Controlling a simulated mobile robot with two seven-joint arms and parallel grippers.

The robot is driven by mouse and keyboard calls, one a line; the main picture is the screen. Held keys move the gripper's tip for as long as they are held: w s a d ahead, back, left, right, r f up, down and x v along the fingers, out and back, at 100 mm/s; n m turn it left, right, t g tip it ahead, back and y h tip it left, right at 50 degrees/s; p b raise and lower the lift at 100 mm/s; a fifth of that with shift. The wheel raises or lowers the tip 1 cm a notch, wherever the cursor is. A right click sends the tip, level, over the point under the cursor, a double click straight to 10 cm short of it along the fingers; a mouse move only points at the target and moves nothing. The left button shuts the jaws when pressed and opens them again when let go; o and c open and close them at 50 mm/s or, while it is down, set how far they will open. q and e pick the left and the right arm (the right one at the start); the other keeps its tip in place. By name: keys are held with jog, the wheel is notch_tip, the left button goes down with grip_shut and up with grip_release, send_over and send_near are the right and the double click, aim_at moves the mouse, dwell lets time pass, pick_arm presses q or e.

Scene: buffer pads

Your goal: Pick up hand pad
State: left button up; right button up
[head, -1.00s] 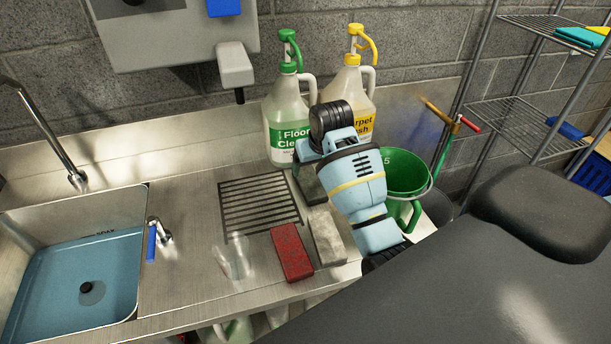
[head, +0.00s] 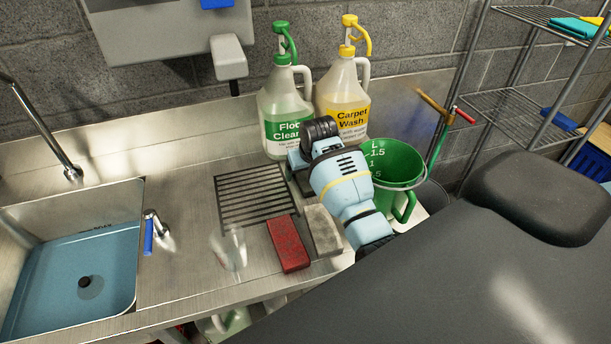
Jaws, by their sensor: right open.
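A red pad (head: 289,244) lies on the steel counter, right of the drain grooves. A pale grey pad (head: 323,231) lies beside it on the right. A darker block-like pad (head: 304,182) shows partly behind them, at the right edge of the grooves, mostly hidden by my right arm. My right gripper (head: 296,163) is over this hidden pad, pointing down and away. It is open; its fingertips are largely hidden behind the wrist, and I cannot tell whether they touch the pad. My left gripper is not in view.
Floor cleaner (head: 287,110) and carpet wash (head: 343,105) jugs stand close behind my right gripper. A green bucket (head: 394,165) stands close to its right. A clear container (head: 230,250) is left of the red pad. The sink (head: 140,235) is at the left.

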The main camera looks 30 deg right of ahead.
aim_at(304, 175)
jog(key=shift+f, duration=0.1)
jog(key=c, duration=1.1)
jog(key=shift+r, duration=0.5)
jog(key=r, duration=0.2)
jog(key=shift+s+a+r, duration=0.2)
jog(key=shift+a+r, duration=0.1)
jog(key=shift+a, duration=0.1)
jog(key=s+a, duration=0.2)
jog(key=a, duration=0.2)
jog(key=s+a+r, duration=0.1)
jog(key=s+a, duration=0.2)
jog(key=a, duration=0.1)
jog(key=s+a, duration=0.3)
jog(key=a, duration=0.2)
jog(key=shift+r, duration=0.25)
jog(key=shift+w, duration=0.1)
